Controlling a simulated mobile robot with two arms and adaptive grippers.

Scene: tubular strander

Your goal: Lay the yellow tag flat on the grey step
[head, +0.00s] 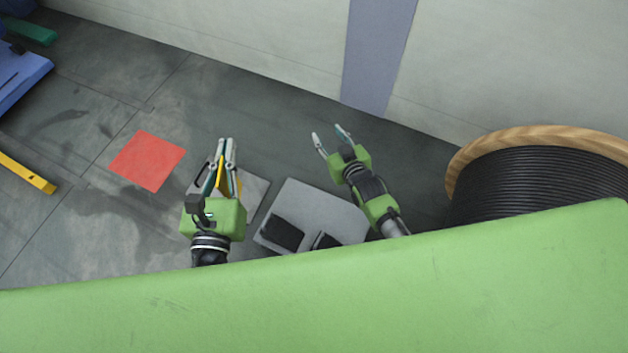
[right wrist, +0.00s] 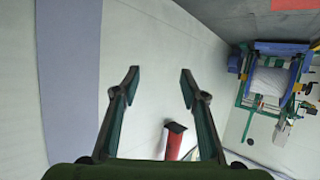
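The yellow tag (head: 220,174) shows as a narrow strip between the fingers of my left gripper (head: 226,142), in the head view. The fingers are close together on it, and they hide most of it. A light grey slab (head: 256,189) lies under and beside this gripper, partly covered by it. A second grey plate (head: 318,196) with black blocks on it lies to its right. I cannot tell for sure which is the grey step.
A red square (head: 147,160) lies on the floor at left, near a yellow bar (head: 27,173). A large black cable reel (head: 540,185) stands at right. A pale wall (head: 270,35) runs behind. My green body covers the front. A red cylinder (right wrist: 174,140) shows in the wrist view.

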